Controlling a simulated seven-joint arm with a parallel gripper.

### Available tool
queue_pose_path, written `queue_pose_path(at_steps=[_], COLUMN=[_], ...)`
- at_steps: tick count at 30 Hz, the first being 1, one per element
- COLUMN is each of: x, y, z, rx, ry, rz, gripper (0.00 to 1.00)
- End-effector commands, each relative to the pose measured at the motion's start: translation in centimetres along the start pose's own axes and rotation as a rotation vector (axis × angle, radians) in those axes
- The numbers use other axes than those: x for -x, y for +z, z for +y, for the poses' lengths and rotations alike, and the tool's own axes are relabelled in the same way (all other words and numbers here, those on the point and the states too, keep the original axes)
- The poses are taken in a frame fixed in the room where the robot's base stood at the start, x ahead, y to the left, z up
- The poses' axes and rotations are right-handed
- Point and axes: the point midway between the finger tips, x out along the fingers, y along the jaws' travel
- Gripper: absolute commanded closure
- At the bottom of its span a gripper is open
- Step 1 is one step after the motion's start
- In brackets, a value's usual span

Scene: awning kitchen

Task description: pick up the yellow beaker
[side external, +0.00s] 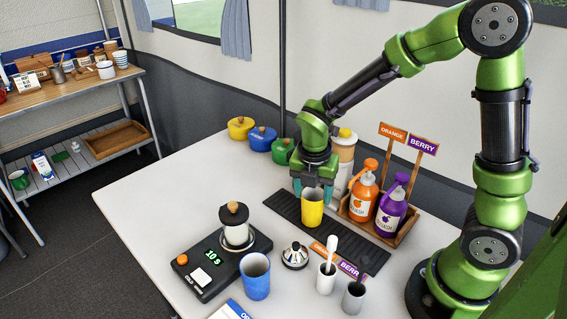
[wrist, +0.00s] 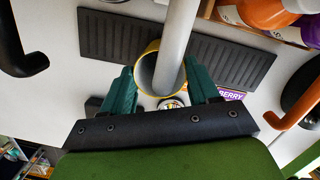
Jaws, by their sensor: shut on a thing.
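The yellow beaker (side external: 312,209) stands upright, mouth up, at the black slatted mat (side external: 345,240) in the side view. My gripper (side external: 313,188) is above it, with its teal fingers on either side of the beaker's upper part, shut on it. In the wrist view the yellow beaker (wrist: 147,54) sits between the two teal fingers of my gripper (wrist: 162,82). A pale grey rod crosses the beaker's mouth in that view. I cannot tell whether the beaker's base touches the mat.
An orange pump bottle (side external: 363,196) and a purple pump bottle (side external: 391,212) stand close by at the right. In front are a blue beaker (side external: 255,278), a scale (side external: 205,275), a silver conical item (side external: 295,255), a white cup (side external: 326,280) and a grey cup (side external: 354,299).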

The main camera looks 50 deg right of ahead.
Motion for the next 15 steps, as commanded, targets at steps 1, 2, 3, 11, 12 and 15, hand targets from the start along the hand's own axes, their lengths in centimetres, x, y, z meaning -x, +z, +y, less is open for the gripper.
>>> queue_pose_path(at_steps=[1,2,3,11,12,15], x=[0.02,0.02,0.02,0.05,0.11,0.51], y=[0.0,0.0,0.0,0.01,0.02,0.1], z=[0.01,0.01,0.01,0.02,0.02,0.05], rx=[0.0,0.0,0.0,0.0,0.0,0.0], ry=[0.0,0.0,0.0,0.001,0.001,0.003], rz=[0.0,0.0,0.0,0.0,0.0,-0.001], gripper=[0.67,0.72,0.78,0.85,0.85,0.85])
